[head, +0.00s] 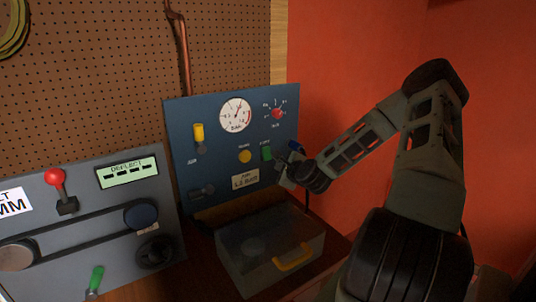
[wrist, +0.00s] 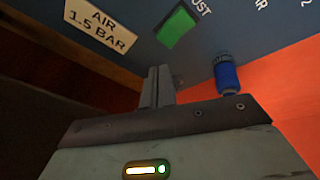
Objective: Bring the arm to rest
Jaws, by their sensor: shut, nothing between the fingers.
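My gripper (head: 283,168) is at the end of my outstretched arm, close in front of the lower right part of the blue panel (head: 212,118). In the wrist view its fingers (wrist: 158,72) are together, with nothing between them. They point at the panel below a green block (wrist: 176,27), which also shows in the head view (head: 266,153). A blue cylindrical fitting (wrist: 227,74) is just right of the fingers in the wrist view. I cannot tell whether the fingertips touch the panel.
A clear box with a yellow handle (head: 294,257) stands below my gripper. The panel carries a gauge (head: 236,115), a yellow lever (head: 198,132), a red knob (head: 278,113) and a yellow button (head: 244,156). A grey belt unit (head: 110,195) stands left. An orange wall (head: 350,60) is right.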

